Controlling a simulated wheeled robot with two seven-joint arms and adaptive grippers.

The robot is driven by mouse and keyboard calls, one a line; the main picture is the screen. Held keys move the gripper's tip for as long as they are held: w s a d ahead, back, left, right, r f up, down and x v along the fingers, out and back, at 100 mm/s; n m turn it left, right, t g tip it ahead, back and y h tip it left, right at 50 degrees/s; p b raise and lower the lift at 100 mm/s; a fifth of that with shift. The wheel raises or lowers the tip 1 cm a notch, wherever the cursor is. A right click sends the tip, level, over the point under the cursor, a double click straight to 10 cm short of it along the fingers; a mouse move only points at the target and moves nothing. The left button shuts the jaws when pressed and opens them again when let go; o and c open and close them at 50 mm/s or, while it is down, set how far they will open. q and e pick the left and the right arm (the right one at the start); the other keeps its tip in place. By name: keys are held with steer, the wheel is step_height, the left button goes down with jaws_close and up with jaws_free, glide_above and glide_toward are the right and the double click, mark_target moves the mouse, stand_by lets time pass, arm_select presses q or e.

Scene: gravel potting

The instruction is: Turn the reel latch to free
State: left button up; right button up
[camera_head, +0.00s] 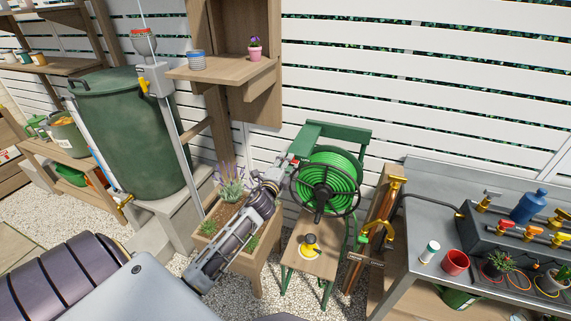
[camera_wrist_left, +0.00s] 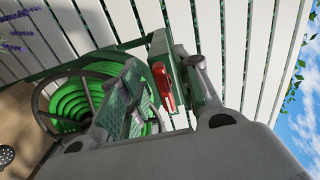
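The hose reel (camera_head: 327,182) holds coiled green hose on a green stand and has a dark handwheel in front. It also shows in the left wrist view (camera_wrist_left: 75,102). A small red latch lever (camera_wrist_left: 163,86) sits on the frame at the reel's upper left. My left gripper (camera_head: 284,166) is at that upper left corner. In the left wrist view its fingers (camera_wrist_left: 162,95) are spread, with the red lever between them. A gap shows beside the lever; contact is hard to judge. My right gripper is not in view.
A wooden planter with lavender (camera_head: 230,215) stands beneath my left arm. A wooden shelf (camera_head: 225,68) is above and left. A small stool (camera_head: 309,268) stands below the reel. A grey bench (camera_head: 420,235) with taps and pots is at right.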

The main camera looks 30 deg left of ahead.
arm_select(q)
steer(key=v, duration=1.2)
stand_by(0.9)
steer(key=shift+n, duration=0.3)
stand_by(0.5)
